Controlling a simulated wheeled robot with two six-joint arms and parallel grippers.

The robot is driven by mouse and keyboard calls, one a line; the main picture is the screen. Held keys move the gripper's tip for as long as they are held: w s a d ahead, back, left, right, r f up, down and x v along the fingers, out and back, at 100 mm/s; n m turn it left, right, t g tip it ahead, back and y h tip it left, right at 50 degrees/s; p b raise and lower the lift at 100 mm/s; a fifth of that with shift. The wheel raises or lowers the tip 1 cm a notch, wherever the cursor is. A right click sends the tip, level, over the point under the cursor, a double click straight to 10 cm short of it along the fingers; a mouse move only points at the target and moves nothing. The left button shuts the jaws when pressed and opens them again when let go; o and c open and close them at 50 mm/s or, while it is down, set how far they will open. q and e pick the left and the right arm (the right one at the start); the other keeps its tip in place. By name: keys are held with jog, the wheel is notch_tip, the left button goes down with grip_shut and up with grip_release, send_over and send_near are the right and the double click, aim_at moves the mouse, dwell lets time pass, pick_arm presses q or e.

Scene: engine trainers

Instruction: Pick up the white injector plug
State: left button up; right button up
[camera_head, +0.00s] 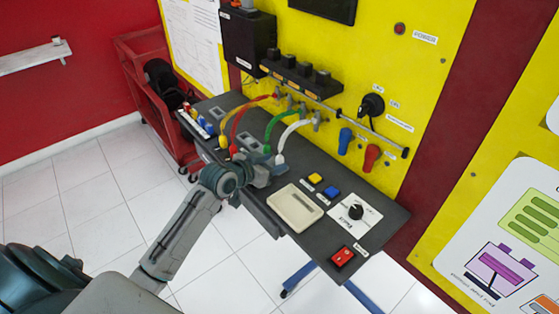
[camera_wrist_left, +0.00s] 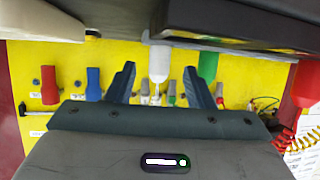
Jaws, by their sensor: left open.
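In the left wrist view the white plug (camera_wrist_left: 159,63) hangs from above, between and beyond the fingertips. My left gripper (camera_head: 276,166) is open beside the white plug; in the wrist view its two fingers (camera_wrist_left: 160,85) stand on either side of it, with visible gaps. The green plug (camera_wrist_left: 207,66) is close to one finger. My right gripper is not in view.
A green cable (camera_head: 274,127), a red cable (camera_head: 237,118) and a yellow cable (camera_head: 242,109) stand left of the white one. A beige box (camera_head: 295,207), coloured buttons and a red switch (camera_head: 343,257) occupy the desk's right part. The yellow panel (camera_head: 350,60) rises behind.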

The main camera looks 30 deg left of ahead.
aim_at(277, 161)
pick_arm(q)
jog(key=x, duration=0.4)
jog(key=shift+p, duration=0.4)
jog(key=shift+s, duration=0.1)
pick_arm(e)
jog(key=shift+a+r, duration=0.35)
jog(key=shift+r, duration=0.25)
pick_arm(q)
jog(key=shift+r, duration=0.1)
jog(key=shift+c, duration=1.1)
grip_shut()
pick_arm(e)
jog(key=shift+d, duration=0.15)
